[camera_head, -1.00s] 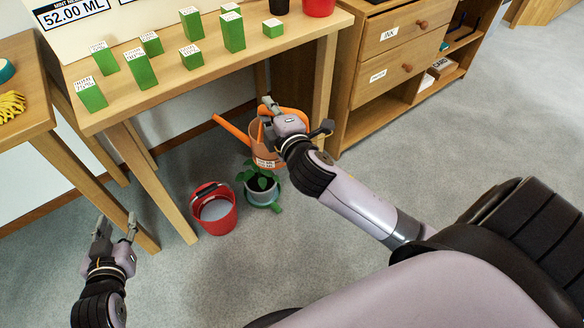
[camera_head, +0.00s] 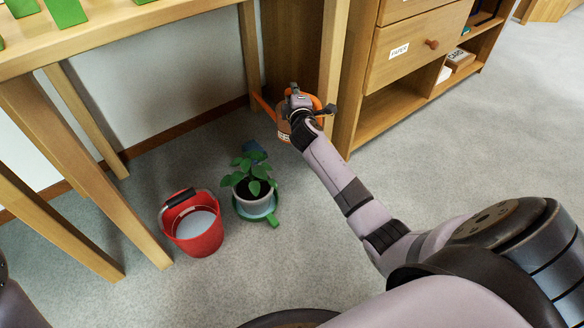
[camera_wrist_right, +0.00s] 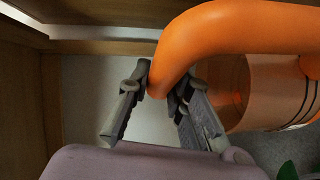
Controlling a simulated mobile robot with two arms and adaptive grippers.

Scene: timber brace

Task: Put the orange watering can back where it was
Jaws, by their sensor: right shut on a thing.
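The orange watering can (camera_head: 283,129) is in the head view behind my right gripper (camera_head: 298,98), close to the table leg and the drawer cabinet. Its spout points up and left, and my gripper and forearm hide part of it. In the right wrist view, the thick orange handle (camera_wrist_right: 235,28) passes between the two grey fingers, and my right gripper (camera_wrist_right: 165,95) is shut on it. The clear tinted body shows at the right. I cannot tell whether the can touches the floor. My left gripper is out of view.
A red bucket (camera_head: 198,232) with pale contents and a potted plant (camera_head: 252,187) on a green saucer stand on the carpet left of the can. The wooden table (camera_head: 130,35) is above, and a drawer cabinet (camera_head: 405,60) stands right. Carpet in front is clear.

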